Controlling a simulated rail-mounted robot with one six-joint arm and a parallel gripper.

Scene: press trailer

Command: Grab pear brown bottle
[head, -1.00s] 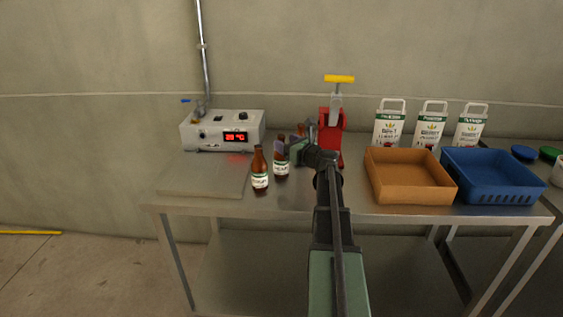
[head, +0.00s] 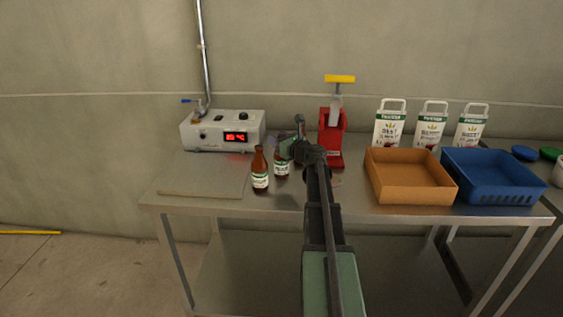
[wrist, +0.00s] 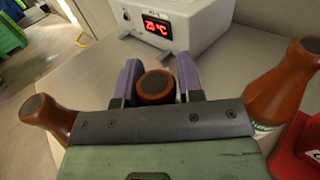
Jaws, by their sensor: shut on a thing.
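My gripper (wrist: 158,76) has its two purple fingers shut around the neck of a brown bottle (wrist: 156,88), seen from above by its round dark top. In the head view this appears to be the middle bottle (head: 281,170), upright on the table, its upper part hidden by my gripper (head: 284,142). A second brown bottle (head: 260,170) with a white and green label stands to its left; it also shows at left in the wrist view (wrist: 48,118). A third brown bottle (wrist: 285,84) stands at right in the wrist view, hidden behind my arm in the head view. The label names are too small to read.
A grey device (head: 222,131) with a red display stands behind the bottles. A red press (head: 331,140) with a yellow handle stands close on the right. An orange tray (head: 410,197), a blue crate (head: 492,198) and white cartons (head: 389,128) fill the table's right side. The table's left front is clear.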

